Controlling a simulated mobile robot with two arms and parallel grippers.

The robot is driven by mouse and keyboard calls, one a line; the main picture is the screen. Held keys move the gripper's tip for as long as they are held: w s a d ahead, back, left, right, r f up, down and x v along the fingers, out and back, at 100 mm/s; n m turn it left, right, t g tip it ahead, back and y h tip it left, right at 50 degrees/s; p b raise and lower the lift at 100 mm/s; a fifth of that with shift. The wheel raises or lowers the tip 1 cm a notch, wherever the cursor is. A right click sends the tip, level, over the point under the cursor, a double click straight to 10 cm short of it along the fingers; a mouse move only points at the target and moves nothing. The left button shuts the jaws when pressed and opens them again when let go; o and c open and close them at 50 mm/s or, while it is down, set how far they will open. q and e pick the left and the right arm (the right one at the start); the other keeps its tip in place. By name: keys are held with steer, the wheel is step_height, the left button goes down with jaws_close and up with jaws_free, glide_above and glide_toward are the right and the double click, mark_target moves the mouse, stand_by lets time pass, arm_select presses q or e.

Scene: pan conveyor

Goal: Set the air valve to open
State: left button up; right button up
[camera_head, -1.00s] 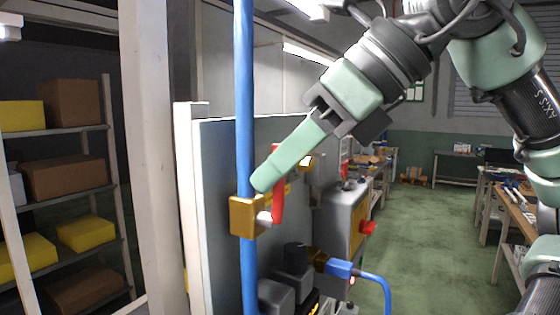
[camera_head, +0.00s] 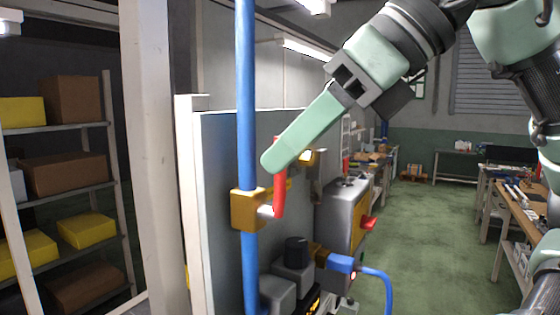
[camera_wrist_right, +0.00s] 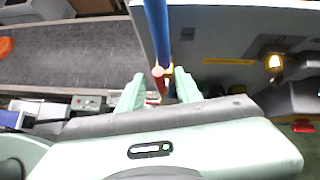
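The air valve has a brass body (camera_head: 246,209) on a vertical blue pipe (camera_head: 246,110). Its red lever (camera_head: 280,192) stands upright, roughly parallel to the pipe. My right gripper (camera_head: 274,160) is at the lever's upper part, and its finger hides some of it in the head view. In the right wrist view, the right gripper (camera_wrist_right: 158,88) is open, its two green fingers apart. The red lever end (camera_wrist_right: 157,72) shows between them, in front of the blue pipe (camera_wrist_right: 157,25). I cannot tell if a finger touches the lever. My left gripper is not in view.
A grey panel (camera_head: 222,150) stands behind the pipe. Right of the valve is a grey control box with a red button (camera_head: 368,222), and below it a blue connector with a hose (camera_head: 342,264). Shelves with boxes (camera_head: 80,178) stand at left. The green floor at right is open.

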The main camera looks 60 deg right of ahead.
steer(key=v, duration=0.5)
steer(key=shift+s+r, duration=0.1)
steer(key=shift+s, duration=0.1)
stand_by(0.4)
